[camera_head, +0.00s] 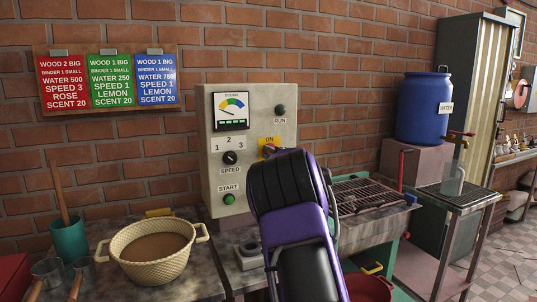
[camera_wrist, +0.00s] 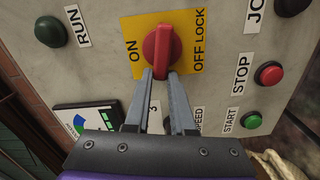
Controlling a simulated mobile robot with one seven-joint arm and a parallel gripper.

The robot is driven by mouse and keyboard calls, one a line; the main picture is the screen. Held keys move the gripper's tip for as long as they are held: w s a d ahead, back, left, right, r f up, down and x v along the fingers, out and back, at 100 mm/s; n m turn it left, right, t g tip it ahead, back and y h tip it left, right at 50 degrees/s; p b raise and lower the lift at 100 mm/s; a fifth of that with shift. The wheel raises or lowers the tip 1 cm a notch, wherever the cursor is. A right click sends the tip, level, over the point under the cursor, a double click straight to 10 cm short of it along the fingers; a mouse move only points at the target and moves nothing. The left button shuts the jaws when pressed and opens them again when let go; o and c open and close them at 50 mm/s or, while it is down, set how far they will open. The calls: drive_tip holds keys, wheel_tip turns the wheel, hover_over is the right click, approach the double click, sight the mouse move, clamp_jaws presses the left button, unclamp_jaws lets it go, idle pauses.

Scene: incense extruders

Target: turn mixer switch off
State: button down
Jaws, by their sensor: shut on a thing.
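The mixer switch is a red rotary knob (camera_wrist: 161,48) on a yellow plate (camera_wrist: 190,33) marked ON and OFF LOCK. In the wrist view its grip stands upright between the two labels; I cannot tell which setting it is at. My gripper (camera_wrist: 161,72) is shut on the lower part of the knob. In the head view, my gripper (camera_head: 270,152) reaches the knob, and my arm hides the right part of the yellow plate (camera_head: 268,141). The grey control panel (camera_head: 250,195) carries the switch.
A green RUN lamp (camera_wrist: 50,31), a red STOP button (camera_wrist: 268,73) and a green START button (camera_wrist: 250,119) are near the switch. A basket (camera_head: 150,270) stands on the worktop left of the panel. A wire rack (camera_head: 365,195) is to the right.

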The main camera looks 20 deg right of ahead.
drive_tip(key=shift+f+n, duration=0.3)
drive_tip(key=shift+n, duration=0.8)
drive_tip(key=c, duration=0.8)
unclamp_jaws()
drive_tip(key=shift+o, duration=0.2)
drive_tip(key=shift+s, duration=0.1)
drive_tip(key=s, duration=1.7)
drive_tip(key=shift+s+d, duration=0.15)
drive_tip(key=shift+d, duration=0.15)
